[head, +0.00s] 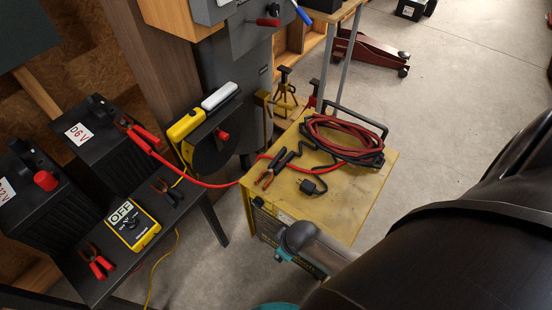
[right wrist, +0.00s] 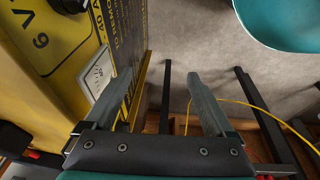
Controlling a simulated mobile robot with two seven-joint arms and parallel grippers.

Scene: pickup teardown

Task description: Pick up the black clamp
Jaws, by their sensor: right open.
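A black clamp (head: 283,159) lies on top of the yellow charger (head: 356,205), near its left edge, with a little red at its jaw end. A second, smaller black clamp (head: 166,192) lies on the dark bench to the left. My right arm comes in from the right, with its wrist low in front of the charger; its fingers are hidden in the head view. In the right wrist view my right gripper (right wrist: 158,80) is open and empty, beside the charger's labelled side (right wrist: 75,60). No clamp is between the fingers. My left gripper is not in view.
Coiled red and black cables (head: 345,135) lie on the charger under a black handle. A red clamp (head: 140,133) grips near a battery (head: 110,150). A yellow meter (head: 132,225) and another red clamp (head: 97,262) sit on the bench (head: 185,215).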

